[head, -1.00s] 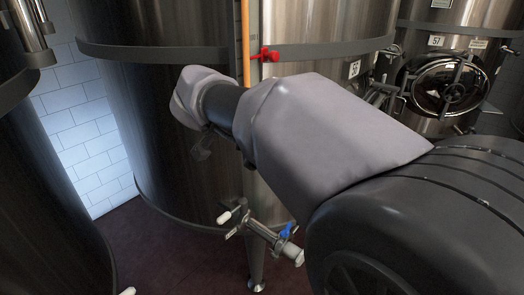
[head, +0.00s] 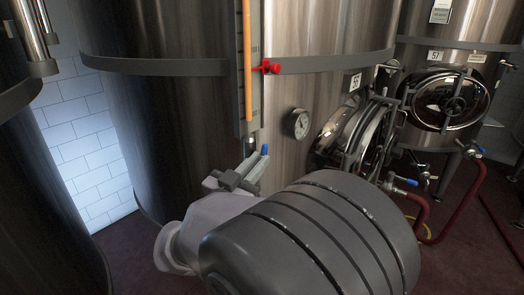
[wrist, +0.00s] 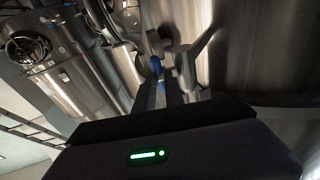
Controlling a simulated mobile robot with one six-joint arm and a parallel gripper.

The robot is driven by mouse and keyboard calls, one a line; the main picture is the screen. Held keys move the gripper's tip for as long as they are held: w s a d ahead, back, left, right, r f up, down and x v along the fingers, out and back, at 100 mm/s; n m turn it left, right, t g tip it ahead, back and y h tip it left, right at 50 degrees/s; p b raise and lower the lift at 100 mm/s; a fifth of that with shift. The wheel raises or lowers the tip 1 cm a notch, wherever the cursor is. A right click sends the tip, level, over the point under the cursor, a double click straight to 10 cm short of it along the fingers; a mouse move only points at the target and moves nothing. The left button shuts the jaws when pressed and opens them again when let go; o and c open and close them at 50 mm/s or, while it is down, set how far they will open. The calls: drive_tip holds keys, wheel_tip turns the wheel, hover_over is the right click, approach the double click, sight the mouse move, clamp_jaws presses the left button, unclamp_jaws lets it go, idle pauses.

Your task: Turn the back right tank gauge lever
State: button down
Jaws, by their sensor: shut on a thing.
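A gauge with an orange tube (head: 247,60) runs down the front of the large steel tank (head: 330,90). A blue-tipped lever (head: 264,150) shows at the foot of this gauge. My gripper (head: 246,172) is at the lever, reaching up from below, and is shut on it. In the wrist view the blue of the lever (wrist: 156,66) shows just beyond the tips of my gripper (wrist: 174,86). The lever's lower part and its joint to the gauge are largely hidden by the fingers.
A red marker (head: 267,67) sits on the gauge. A round dial (head: 299,123) and a round hatch (head: 352,135) are to the right on the same tank. Tank 57 (head: 470,25) stands farther right, with a red hose (head: 465,205) on the floor side.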

drive_tip(key=shift+f+n+t+h, duration=0.2)
drive_tip(key=shift+t+h, duration=0.15)
drive_tip(key=shift+t, duration=0.3)
drive_tip(key=shift+f+n+t+h, duration=0.15)
drive_tip(key=shift+t+h, duration=0.2)
drive_tip(key=shift+t, duration=0.3)
drive_tip(key=c, duration=1.7)
unclamp_jaws()
drive_tip(key=shift+w, duration=0.1)
drive_tip(key=p+v, duration=0.3)
drive_tip(key=v, duration=1.4)
drive_tip(key=shift+f, duration=0.25)
